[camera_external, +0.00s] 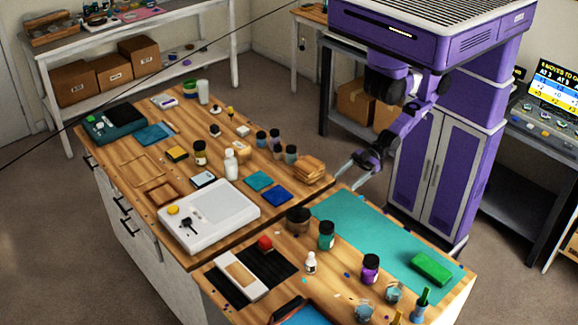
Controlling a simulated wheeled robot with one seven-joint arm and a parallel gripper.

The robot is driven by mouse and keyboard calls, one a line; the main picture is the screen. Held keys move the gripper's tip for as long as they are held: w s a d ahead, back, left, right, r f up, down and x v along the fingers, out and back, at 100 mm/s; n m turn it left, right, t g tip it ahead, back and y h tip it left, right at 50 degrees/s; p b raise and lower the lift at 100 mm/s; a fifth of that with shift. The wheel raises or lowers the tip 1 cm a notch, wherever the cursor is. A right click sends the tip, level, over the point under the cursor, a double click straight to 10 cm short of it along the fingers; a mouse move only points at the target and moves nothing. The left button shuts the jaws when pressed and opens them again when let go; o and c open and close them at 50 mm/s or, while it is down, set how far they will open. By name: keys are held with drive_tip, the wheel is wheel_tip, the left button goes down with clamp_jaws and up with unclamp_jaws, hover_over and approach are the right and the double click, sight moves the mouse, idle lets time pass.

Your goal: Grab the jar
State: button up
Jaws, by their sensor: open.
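Several jars stand on the benches, and I cannot tell which one the task means. A teal jar with a black lid (326,235) and a purple jar with a black lid (371,268) stand upright on the near bench. A dark amber jar (200,153) stands on the far bench. Small dark-lidded jars (275,142) stand in a group near that bench's right side. My gripper (352,176) is open and empty. It hangs by the benches' right edge, near the wooden blocks, apart from every jar.
A teal mat (350,222) covers part of the near bench, with a green block (431,268) on it. The mat's middle is mostly clear.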

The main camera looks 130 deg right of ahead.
drive_tip(key=w+a+r+n+t+y+p, duration=0.1)
drive_tip(key=w+a+r+n+y+p, duration=0.15)
drive_tip(key=w+a+r, duration=0.5)
drive_tip(key=w+a+r+n+t+y+p, duration=0.1)
drive_tip(key=w+a+r+n+p, duration=0.2)
drive_tip(key=w, duration=0.8)
drive_tip(key=w+a+r+n+t+y+p, duration=0.1)
drive_tip(key=w+a+r+n+y+p, duration=0.2)
drive_tip(key=w+a, duration=0.55)
drive_tip(key=w+d+f+m+h+p, duration=0.1)
drive_tip(key=w+d+m+h, duration=0.3)
drive_tip(key=d, duration=0.7)
drive_tip(key=w+d+f+m+h, duration=0.15)
drive_tip(key=w+d+h, duration=0.35)
drive_tip(key=d, duration=0.5)
drive_tip(key=m+g+h+p, duration=0.2)
drive_tip(key=m+g+h, duration=0.55)
drive_tip(key=m, duration=0.45)
approach(201, 143)
drive_tip(key=w, duration=0.3)
drive_tip(key=d, duration=0.1)
drive_tip(key=d+f, duration=0.1)
drive_tip(key=d+g, duration=0.1)
drive_tip(key=shift+w+f, duration=0.2)
drive_tip(key=shift+w, duration=0.05)
drive_tip(key=shift+p+x, duration=0.55)
drive_tip(key=shift+x, duration=1.7)
drive_tip(key=shift+w+d+f, duration=0.2)
drive_tip(key=shift+w+d, duration=0.25)
drive_tip(key=shift+w, duration=0.15)
